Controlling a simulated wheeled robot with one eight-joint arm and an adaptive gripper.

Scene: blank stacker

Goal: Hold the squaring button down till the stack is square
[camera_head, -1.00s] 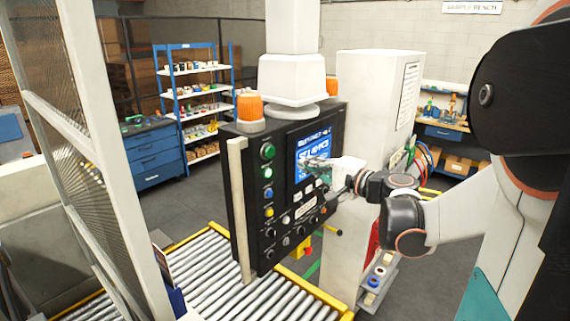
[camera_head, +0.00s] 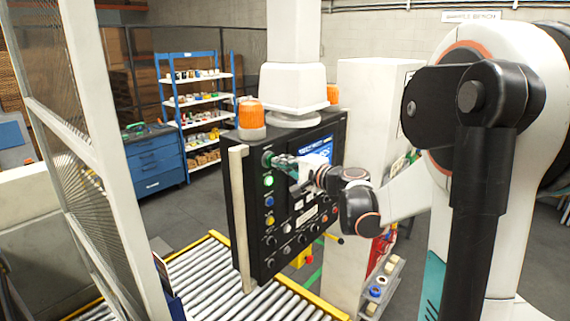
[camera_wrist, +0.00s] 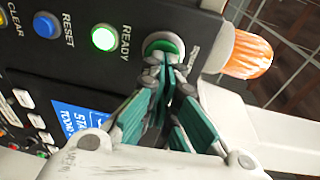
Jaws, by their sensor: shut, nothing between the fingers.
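The black control panel (camera_head: 252,235) stands above the roller conveyor. Its topmost green button (camera_head: 267,158) sits in a pale ring; it also shows in the wrist view (camera_wrist: 160,44), its label mostly hidden behind my fingers. My gripper (camera_head: 275,160) is shut and empty, its fingertips right at this button. In the wrist view my gripper (camera_wrist: 168,62) overlaps the button's lower edge. I cannot tell whether the tips touch or press it. The green READY lamp (camera_wrist: 104,37) beside it is lit. The stack is not visible.
A blue RESET button (camera_wrist: 46,26) and several other controls are on the panel. The screen (camera_head: 320,150) is partly hidden by my arm. An orange beacon (camera_head: 251,120) tops the panel. A mesh guard (camera_head: 72,150) stands left; rollers (camera_head: 205,275) run below.

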